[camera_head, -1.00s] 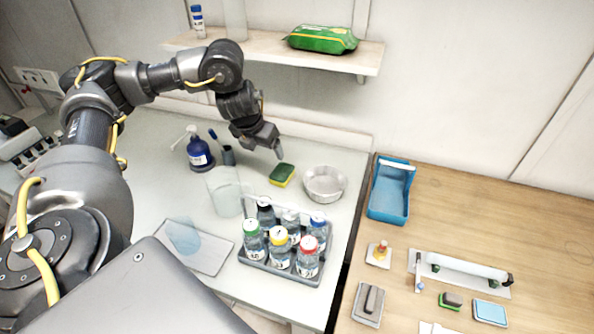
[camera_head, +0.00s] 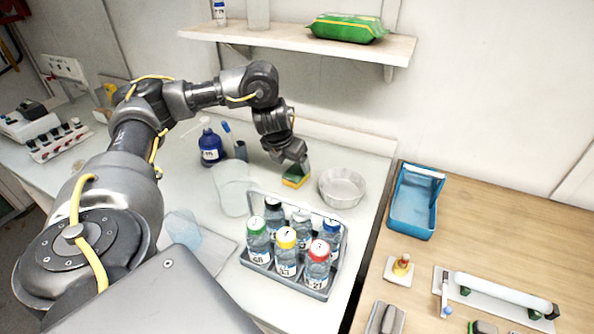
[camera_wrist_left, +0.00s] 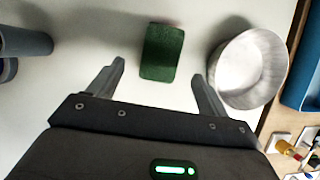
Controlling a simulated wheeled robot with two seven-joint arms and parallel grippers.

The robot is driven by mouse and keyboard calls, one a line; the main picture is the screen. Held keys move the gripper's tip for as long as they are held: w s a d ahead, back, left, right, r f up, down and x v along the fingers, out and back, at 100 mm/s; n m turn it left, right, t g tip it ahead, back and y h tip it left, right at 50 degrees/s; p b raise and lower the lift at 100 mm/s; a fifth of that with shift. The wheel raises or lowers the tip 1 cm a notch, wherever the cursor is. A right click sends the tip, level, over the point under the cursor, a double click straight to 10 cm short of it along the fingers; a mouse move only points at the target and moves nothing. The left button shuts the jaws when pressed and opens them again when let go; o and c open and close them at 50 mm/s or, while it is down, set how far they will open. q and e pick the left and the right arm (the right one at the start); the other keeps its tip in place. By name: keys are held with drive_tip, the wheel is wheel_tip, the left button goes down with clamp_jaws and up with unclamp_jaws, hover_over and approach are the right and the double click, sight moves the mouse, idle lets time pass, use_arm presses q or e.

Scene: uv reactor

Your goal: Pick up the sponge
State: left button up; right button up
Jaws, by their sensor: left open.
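The sponge (camera_head: 294,181), green on top and yellow below, lies on the white bench between the blue bottle and the metal bowl. In the left wrist view the sponge (camera_wrist_left: 162,52) shows its green top, just ahead of the fingertips and between their lines. My left gripper (camera_head: 301,168) is above the sponge and partly covers it in the head view. In the left wrist view its fingers (camera_wrist_left: 158,70) are spread wide with nothing between them. I cannot tell the exact height of the fingertips over the bench. My right gripper is not in view.
A metal bowl (camera_head: 341,187) stands close to the right of the sponge, near the right finger. A blue bottle (camera_head: 211,147) and a dark cup (camera_head: 241,150) are to the left. A rack (camera_head: 326,289) of capped bottles is in front. A shelf (camera_head: 290,40) is above.

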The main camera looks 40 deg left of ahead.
sight(296, 172)
use_arm(q)
drive_tip(key=shift+f, duration=0.15)
drive_tip(key=shift+w+f, duration=0.15)
drive_tip(key=shift+f, duration=0.15)
drive_tip(key=b+x, duration=0.1)
drive_tip(key=x, duration=0.1)
drive_tip(key=b+x, duration=0.1)
drive_tip(key=x, duration=0.1)
drive_tip(key=shift+w+f, duration=0.1)
drive_tip(key=shift+w, duration=0.3)
drive_tip(key=c, duration=1.1)
